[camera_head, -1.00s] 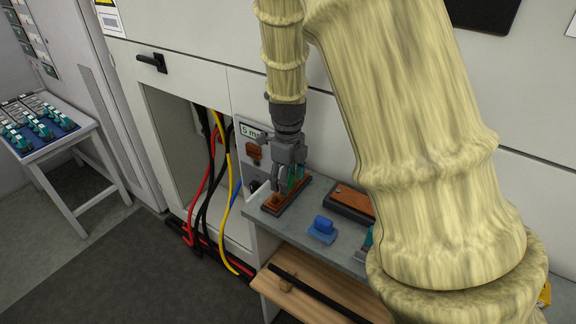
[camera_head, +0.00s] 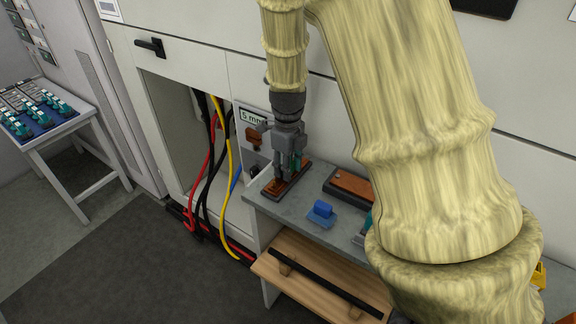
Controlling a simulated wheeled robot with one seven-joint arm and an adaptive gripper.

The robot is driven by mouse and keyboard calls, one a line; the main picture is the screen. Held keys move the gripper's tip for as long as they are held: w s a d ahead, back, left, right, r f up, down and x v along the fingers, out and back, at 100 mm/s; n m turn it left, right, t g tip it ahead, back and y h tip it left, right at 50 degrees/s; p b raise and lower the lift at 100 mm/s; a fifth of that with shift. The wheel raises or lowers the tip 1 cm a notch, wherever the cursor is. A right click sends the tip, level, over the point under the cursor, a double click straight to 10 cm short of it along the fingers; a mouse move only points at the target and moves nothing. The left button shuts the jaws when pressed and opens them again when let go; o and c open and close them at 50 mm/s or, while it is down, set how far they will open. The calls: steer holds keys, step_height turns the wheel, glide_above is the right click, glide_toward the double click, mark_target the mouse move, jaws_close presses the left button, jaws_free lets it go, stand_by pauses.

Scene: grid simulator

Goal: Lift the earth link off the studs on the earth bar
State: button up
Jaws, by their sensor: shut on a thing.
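The earth bar (camera_head: 279,191) is a copper-coloured strip on a dark base, lying near the left end of the grey bench. My gripper (camera_head: 287,174) points down over it, fingers low against the bar. It is shut on a small piece with a teal-green part, taken to be the earth link (camera_head: 297,164). The fingers hide most of the link and the studs. I cannot tell whether the link is still on the studs or just above them.
A blue block (camera_head: 321,212) and a brown-topped dark box (camera_head: 349,187) are on the grey bench (camera_head: 289,213). A wooden shelf (camera_head: 300,288) with a black rod is below. Red, black and yellow cables (camera_head: 227,180) hang at the left.

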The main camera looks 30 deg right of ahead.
steer(key=shift+r, duration=0.2)
steer(key=shift+r+p, duration=1.8)
steer(key=shift+p, duration=0.25)
steer(key=shift+r, duration=0.1)
steer(key=shift+r+p, duration=1.25)
steer(key=shift+p, duration=0.1)
steer(key=shift+r+p, duration=0.7)
steer(key=shift+r, duration=0.45)
